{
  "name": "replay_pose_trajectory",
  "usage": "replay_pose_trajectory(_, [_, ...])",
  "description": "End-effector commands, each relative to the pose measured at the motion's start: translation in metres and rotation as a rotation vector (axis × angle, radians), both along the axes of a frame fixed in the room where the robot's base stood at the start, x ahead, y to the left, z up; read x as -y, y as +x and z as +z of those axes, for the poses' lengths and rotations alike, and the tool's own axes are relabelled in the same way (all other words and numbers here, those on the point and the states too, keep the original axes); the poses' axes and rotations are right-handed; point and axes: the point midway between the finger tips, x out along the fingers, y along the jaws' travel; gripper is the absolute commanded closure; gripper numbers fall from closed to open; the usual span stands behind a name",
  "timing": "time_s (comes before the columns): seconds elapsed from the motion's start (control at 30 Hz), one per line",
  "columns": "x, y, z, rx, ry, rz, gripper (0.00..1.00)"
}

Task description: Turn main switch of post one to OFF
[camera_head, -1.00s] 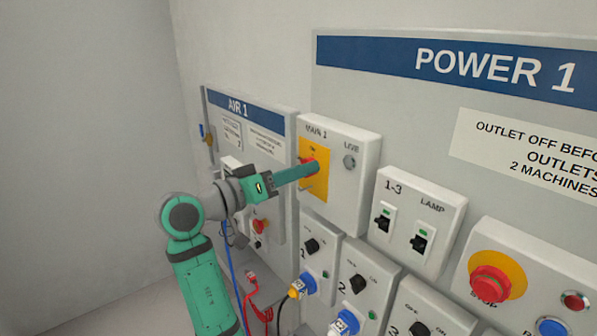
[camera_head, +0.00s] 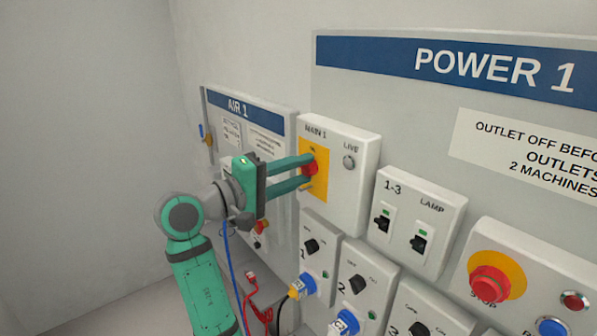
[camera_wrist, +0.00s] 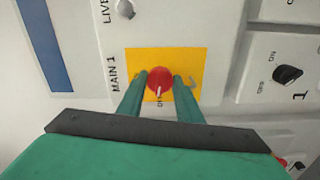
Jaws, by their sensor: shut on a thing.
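The main switch is a red knob (camera_head: 309,166) on a yellow plate (camera_head: 318,187), on the white MAIN 1 box (camera_head: 346,190). My gripper (camera_head: 306,171) is shut on the red knob, one finger above it and one below in the head view. In the wrist view the knob (camera_wrist: 160,79) sits between the two green fingers (camera_wrist: 159,82). A pale pointer line on the knob points down in that view, at a small label that I cannot read surely. The fingers cover parts of the plate. The LIVE lamp (camera_head: 349,162) looks grey.
The 1-3 and LAMP switch box (camera_head: 415,210) stands to the right. Below are outlet boxes with black knobs (camera_head: 311,246). A red STOP button (camera_head: 490,284) is at lower right. The AIR 1 panel (camera_head: 262,122) is behind my gripper; blue and red cables hang below.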

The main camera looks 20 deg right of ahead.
Motion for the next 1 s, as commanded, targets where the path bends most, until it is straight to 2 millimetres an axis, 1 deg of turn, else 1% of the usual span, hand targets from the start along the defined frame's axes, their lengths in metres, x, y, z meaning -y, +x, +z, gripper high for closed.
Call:
replay_pose_trajectory(0.2, [-0.0016, 0.0009, 0.0006, -0.100, -0.038, 0.004, 0.90])
replay_pose_trajectory(0.4, [-0.0017, 0.0011, 0.0006, -0.146, -0.055, 0.005, 0.90])
replay_pose_trajectory(0.9, [-0.0019, 0.0013, 0.0004, -0.160, -0.060, 0.005, 0.90])
replay_pose_trajectory(0.93, [-0.0018, 0.0012, 0.0004, -0.160, -0.060, 0.005, 0.61])
replay_pose_trajectory(0.97, [-0.0017, 0.0012, 0.0004, -0.160, -0.060, 0.005, 0.54])
replay_pose_trajectory(1.0, [-0.0016, 0.0011, 0.0002, -0.160, -0.060, 0.004, 0.49])
